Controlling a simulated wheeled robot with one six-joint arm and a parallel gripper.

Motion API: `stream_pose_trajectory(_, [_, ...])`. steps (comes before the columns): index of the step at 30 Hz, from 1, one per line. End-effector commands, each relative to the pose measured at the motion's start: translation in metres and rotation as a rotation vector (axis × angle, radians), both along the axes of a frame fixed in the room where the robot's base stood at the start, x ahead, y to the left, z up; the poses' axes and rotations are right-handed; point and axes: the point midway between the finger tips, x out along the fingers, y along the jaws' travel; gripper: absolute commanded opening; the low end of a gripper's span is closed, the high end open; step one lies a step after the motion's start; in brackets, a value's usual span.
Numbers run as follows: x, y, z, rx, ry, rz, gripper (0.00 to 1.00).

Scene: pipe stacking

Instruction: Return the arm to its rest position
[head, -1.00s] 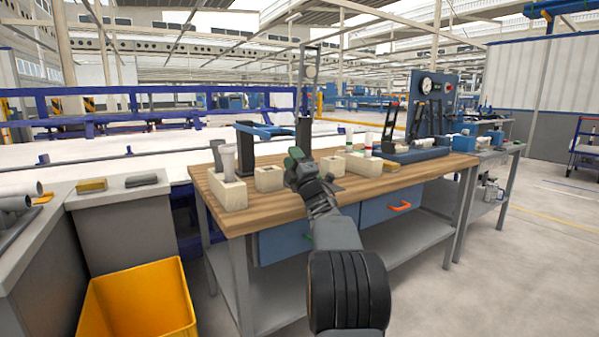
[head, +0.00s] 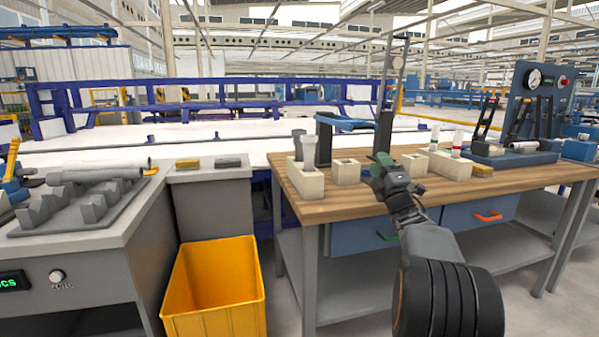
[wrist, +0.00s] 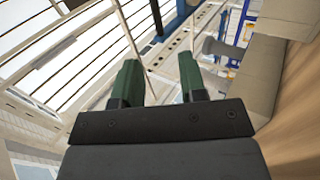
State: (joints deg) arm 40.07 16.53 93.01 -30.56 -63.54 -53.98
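My arm reaches up from the lower right of the head view. My gripper (head: 380,163) has green fingers and is raised in front of the wooden-topped bench (head: 340,207). In the wrist view the two green fingers (wrist: 160,78) stand apart with nothing between them. Beige socket blocks stand on the bench. The left block (head: 308,184) has a grey pipe (head: 309,152) upright in it. The block beside it (head: 346,173) looks empty.
A yellow bin (head: 215,290) stands on the floor left of the bench. A grey counter (head: 110,232) at left carries a notched rack with a pale pipe (head: 105,170). A blue fixture (head: 512,160) and a gauge panel (head: 545,95) stand at the bench's right.

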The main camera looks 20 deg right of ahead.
Motion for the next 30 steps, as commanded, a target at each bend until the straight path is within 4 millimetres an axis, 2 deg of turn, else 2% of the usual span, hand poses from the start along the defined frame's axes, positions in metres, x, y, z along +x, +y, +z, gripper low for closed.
stream_pose_trajectory(4, [0.001, 0.002, 0.006, 0.016, 0.008, 0.002, 0.39])
stream_pose_trajectory(8, [0.007, 0.016, 0.030, 0.113, 0.063, 0.010, 0.39])
stream_pose_trajectory(12, [0.012, 0.048, 0.065, 0.346, 0.197, 0.022, 0.39])
stream_pose_trajectory(17, [0.003, 0.098, 0.087, 0.684, 0.400, 0.019, 0.39])
stream_pose_trajectory(20, [-0.014, 0.133, 0.094, 0.889, 0.533, 0.002, 0.39])
stream_pose_trajectory(23, [-0.041, 0.169, 0.096, 1.086, 0.676, -0.030, 0.39])
stream_pose_trajectory(30, [-0.130, 0.249, 0.099, 1.470, 1.007, -0.193, 0.39])
